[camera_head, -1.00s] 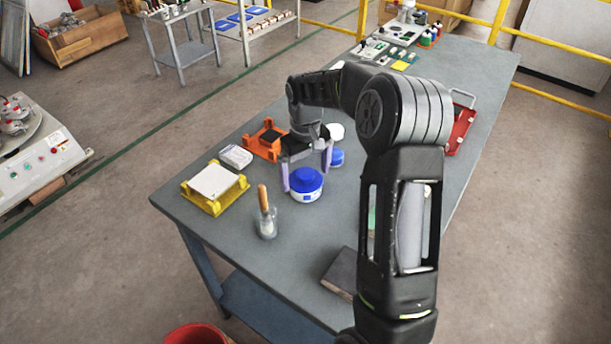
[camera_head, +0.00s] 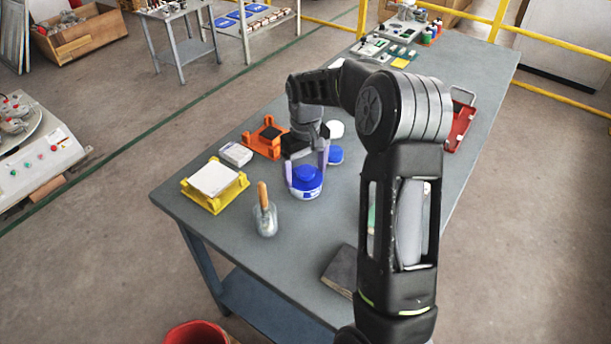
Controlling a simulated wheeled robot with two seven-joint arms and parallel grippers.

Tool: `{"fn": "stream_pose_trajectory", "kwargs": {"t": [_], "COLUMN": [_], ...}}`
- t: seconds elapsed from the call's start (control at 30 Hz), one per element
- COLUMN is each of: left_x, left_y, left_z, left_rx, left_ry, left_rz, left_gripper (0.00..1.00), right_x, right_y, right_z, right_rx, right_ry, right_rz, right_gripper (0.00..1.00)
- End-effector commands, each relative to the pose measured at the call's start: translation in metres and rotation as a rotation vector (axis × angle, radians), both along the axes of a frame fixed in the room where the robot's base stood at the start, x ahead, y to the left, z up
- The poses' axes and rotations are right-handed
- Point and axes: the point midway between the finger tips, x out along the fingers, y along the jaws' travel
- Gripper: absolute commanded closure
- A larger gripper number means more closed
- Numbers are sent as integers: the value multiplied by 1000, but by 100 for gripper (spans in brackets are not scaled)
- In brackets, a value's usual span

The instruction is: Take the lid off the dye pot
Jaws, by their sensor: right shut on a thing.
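The dye pot (camera_head: 305,194) is a small white jar with a label, standing upright on the grey table. Its blue lid (camera_head: 307,176) sits on top of it. My right gripper (camera_head: 306,177) reaches down over the pot with one finger on each side of the blue lid, shut on it. The lid still appears seated on the pot; I see no gap between them. My left gripper is not in view.
A second blue-lidded pot (camera_head: 335,155) stands just behind. A yellow stand with a white tile (camera_head: 214,184) and an orange stand (camera_head: 265,138) are to the left. A dark book (camera_head: 341,271) lies in front.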

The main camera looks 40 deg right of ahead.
Motion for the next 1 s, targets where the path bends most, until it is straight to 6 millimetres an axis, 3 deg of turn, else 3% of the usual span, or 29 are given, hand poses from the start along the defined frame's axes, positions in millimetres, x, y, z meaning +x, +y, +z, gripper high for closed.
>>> {"fn": "stream_pose_trajectory", "kwargs": {"t": [0.33,0.67,0.87,1.0], "left_x": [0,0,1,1], "left_y": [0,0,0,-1], "left_z": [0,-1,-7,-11], "left_rx": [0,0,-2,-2], "left_ry": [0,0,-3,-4], "left_rz": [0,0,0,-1], "left_gripper": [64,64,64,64], "right_x": [0,0,1,2], "right_y": [0,0,0,0], "right_z": [0,5,32,61], "right_rx": [0,0,-2,-2], "right_ry": [0,-1,-5,-6], "right_rz": [0,0,0,1], "right_gripper": [56,57,57,57]}}
